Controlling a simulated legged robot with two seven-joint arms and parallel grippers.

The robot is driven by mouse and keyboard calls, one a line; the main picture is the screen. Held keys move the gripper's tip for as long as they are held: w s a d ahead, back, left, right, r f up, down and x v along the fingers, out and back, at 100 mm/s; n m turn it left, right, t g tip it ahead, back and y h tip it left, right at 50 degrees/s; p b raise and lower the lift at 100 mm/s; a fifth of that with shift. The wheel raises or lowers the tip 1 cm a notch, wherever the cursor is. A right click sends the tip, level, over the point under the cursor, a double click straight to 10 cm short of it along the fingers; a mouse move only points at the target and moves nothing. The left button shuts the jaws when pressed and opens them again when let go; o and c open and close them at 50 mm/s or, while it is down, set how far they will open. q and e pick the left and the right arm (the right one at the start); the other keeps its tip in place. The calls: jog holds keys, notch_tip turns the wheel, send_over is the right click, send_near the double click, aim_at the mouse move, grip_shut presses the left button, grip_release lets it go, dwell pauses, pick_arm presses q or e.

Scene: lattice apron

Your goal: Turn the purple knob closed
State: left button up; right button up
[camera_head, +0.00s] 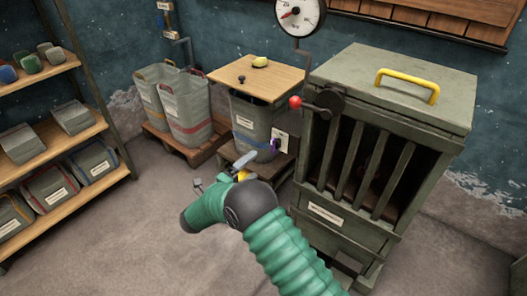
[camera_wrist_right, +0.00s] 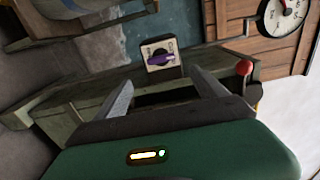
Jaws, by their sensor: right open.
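The purple knob (camera_head: 275,145) sits on a small pale plate at the right of the bin under the wooden board. In the right wrist view the knob (camera_wrist_right: 160,57) shows ahead, a purple bar lying roughly level on its white plate (camera_wrist_right: 153,47). My right gripper (camera_head: 242,168) is left of and nearer than the knob in the head view. In the right wrist view its two fingers (camera_wrist_right: 163,90) are spread apart with nothing between them, and the knob lies beyond the gap, not touched. My left gripper is in neither view.
A grey-green slatted cabinet (camera_head: 330,212) with a red-tipped lever (camera_head: 296,102) and yellow handle (camera_head: 408,84) stands close at right. Bins (camera_head: 187,108) stand on a pallet behind. A shelf (camera_head: 100,125) is at left. Open floor lies at front left.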

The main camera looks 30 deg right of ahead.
jog(key=v, duration=0.5)
jog(key=shift+s+a+f+p, duration=0.1)
jog(key=shift+a+p, duration=0.1)
jog(key=shift+p, duration=0.2)
